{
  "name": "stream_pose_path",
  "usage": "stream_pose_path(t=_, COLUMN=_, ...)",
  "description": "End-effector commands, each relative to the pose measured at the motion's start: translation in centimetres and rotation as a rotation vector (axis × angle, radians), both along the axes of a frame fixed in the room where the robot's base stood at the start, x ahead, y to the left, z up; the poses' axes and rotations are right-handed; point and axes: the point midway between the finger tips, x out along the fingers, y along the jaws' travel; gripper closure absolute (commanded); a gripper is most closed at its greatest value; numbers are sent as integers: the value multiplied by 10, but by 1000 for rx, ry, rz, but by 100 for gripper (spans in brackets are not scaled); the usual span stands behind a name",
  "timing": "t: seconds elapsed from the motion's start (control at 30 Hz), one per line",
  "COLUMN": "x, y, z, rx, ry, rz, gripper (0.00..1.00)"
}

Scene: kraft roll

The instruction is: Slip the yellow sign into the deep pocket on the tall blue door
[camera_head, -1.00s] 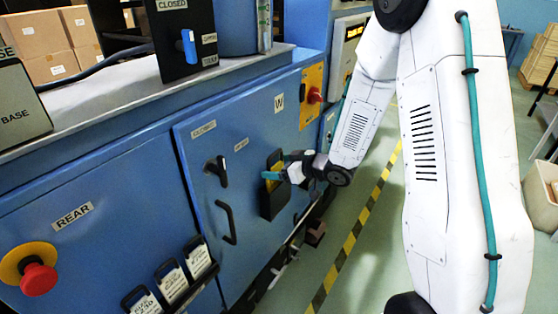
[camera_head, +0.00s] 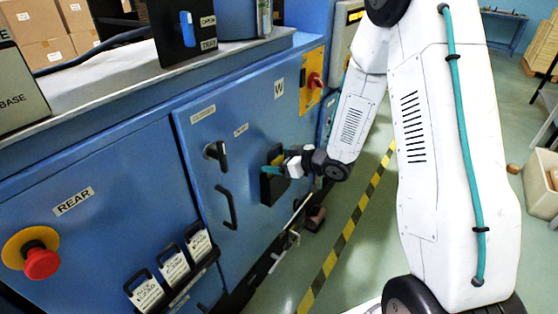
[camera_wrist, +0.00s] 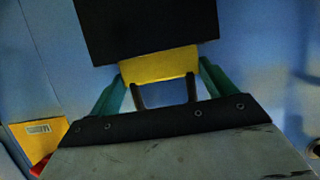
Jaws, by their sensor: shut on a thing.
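The tall blue door (camera_head: 228,140) carries a black pocket (camera_head: 270,190), right of the door's black handle. My gripper (camera_head: 281,168) is at the pocket's upper part, with teal fingers. It is shut on the yellow sign (camera_head: 276,157), of which only a small part shows in the head view. In the wrist view the sign (camera_wrist: 158,65) is a yellow strip between the teal fingers (camera_wrist: 160,80). Its far end is hidden at the edge of the black pocket (camera_wrist: 147,28). I cannot tell how deep it sits inside.
A black pull handle (camera_head: 226,207) and a rotary latch (camera_head: 216,153) are on the door left of the pocket. A yellow panel with a red knob (camera_head: 313,80) is at upper right. Tagged holders (camera_head: 172,265) stick out at lower left.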

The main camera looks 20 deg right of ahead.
Motion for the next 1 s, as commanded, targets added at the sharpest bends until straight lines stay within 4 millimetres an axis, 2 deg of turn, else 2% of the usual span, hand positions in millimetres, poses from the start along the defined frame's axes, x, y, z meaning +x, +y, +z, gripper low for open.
stream_pose_path(t=0.73, x=0, y=0, z=-9, rx=1, ry=-1, rz=0, gripper=52)
stream_pose_path(t=0.77, x=0, y=0, z=-9, rx=1, ry=-1, rz=0, gripper=14)
stream_pose_path(t=0.8, x=0, y=0, z=-10, rx=1, ry=-1, rz=0, gripper=3)
stream_pose_path(t=0.83, x=0, y=0, z=-10, rx=1, ry=-1, rz=0, gripper=0)
stream_pose_path(t=1.0, x=0, y=0, z=-10, rx=0, ry=0, rz=0, gripper=0)
